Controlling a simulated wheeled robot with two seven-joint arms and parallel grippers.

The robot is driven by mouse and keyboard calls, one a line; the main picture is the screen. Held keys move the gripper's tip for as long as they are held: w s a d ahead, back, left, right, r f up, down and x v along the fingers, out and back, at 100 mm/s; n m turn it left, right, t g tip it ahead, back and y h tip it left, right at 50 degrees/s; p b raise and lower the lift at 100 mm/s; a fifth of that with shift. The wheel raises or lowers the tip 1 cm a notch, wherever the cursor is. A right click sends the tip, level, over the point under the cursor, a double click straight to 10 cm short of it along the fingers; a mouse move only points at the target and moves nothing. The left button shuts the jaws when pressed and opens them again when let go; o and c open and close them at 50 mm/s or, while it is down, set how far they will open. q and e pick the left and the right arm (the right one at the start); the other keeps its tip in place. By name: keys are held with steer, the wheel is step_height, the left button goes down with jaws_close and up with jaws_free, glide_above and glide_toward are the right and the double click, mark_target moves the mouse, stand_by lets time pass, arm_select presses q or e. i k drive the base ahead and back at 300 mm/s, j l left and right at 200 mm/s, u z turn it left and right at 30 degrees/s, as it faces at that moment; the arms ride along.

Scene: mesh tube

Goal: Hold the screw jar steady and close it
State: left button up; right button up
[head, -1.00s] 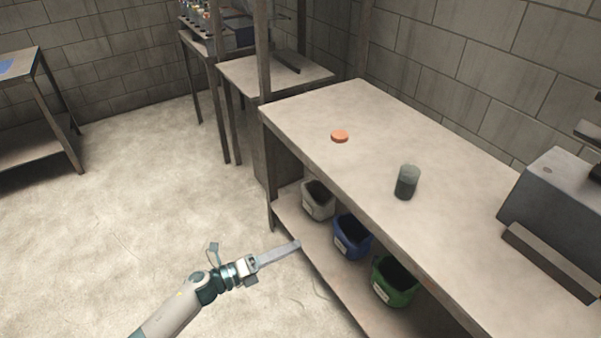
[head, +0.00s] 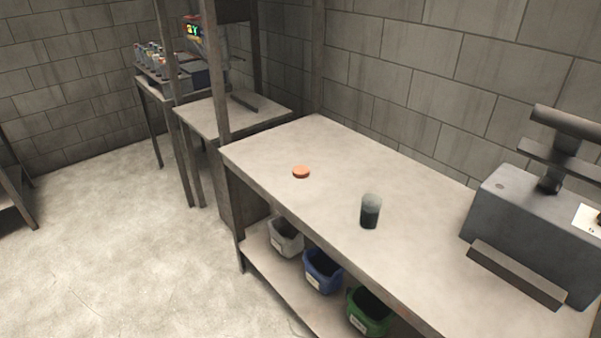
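The screw jar (head: 370,212) stands upright on the workbench (head: 330,190), a clear cylinder with dark contents filling its lower part. An orange lid (head: 301,172) lies apart from it on the same bench, to the left and farther back. The jar's top shows no lid on it. Neither of my grippers shows in the head view now.
A grey machine (head: 535,225) stands on the right end of the bench. White (head: 286,238), blue (head: 322,272) and green (head: 368,312) bins sit on the shelf below. Posts and a smaller table (head: 225,115) stand behind left. The floor at left is clear.

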mark_target(371, 204)
steer(key=i+j+z, duration=0.15)
steer(key=j, duration=0.25)
steer(key=i+j+z, duration=0.2)
steer(key=j, duration=0.25)
steer(key=i+j+z, duration=0.15)
steer(key=i+j, duration=0.15)
steer(key=j, duration=0.15)
steer(key=i+j+z, duration=0.15)
steer(key=j, duration=0.35)
steer(key=i+j+z, duration=0.15)
steer(key=j, duration=0.35)
steer(key=i+j+z, duration=0.2)
steer(key=j, duration=0.3)
steer(key=j+z, duration=0.15)
steer(key=j, duration=0.35)
steer(key=k, duration=0.05)
